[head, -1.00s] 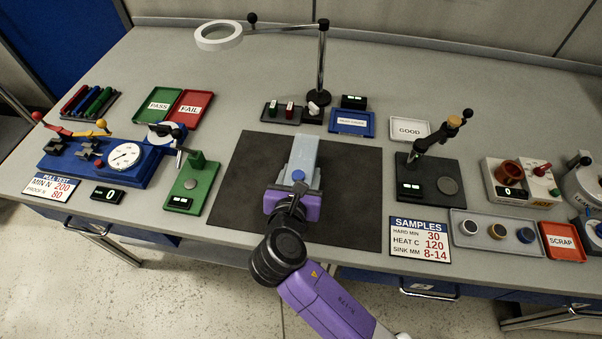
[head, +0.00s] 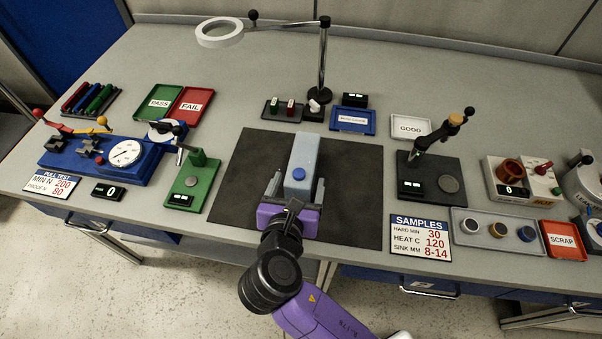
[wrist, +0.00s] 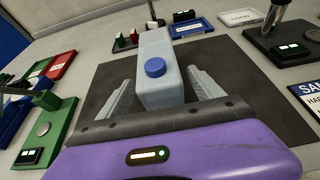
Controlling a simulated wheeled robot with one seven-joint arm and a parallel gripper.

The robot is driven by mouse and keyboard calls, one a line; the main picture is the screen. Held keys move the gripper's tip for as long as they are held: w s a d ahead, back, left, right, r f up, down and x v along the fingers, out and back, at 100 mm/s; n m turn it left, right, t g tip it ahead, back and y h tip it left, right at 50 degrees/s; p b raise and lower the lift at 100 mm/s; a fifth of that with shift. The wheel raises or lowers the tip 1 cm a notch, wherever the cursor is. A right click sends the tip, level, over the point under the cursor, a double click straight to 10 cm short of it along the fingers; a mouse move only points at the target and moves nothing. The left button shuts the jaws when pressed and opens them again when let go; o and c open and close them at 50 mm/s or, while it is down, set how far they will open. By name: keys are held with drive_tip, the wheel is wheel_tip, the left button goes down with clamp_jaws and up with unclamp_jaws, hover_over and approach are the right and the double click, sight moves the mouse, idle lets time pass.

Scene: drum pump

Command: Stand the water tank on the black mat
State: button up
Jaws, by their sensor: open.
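The water tank (head: 303,152) is a pale blue-grey box with a blue cap (head: 298,174). It sits on the black mat (head: 350,180), near the middle, its long side running away from me and its cap facing up. My gripper (head: 297,187) is open at the near end of the tank, with one finger on each side. In the wrist view the tank (wrist: 158,45) stands between the spread fingers (wrist: 160,88), with gaps on both sides. The tank's underside is hidden.
A green stand (head: 186,185) is left of the mat and a dark stand (head: 440,170) right of it. A SAMPLES sign (head: 420,235) lies near the mat's right front corner. A magnifier post (head: 322,60) and blue tray (head: 352,122) are behind. Bare mat surrounds the tank.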

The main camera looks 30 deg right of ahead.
drive_tip(key=v, duration=0.7)
idle(0.4)
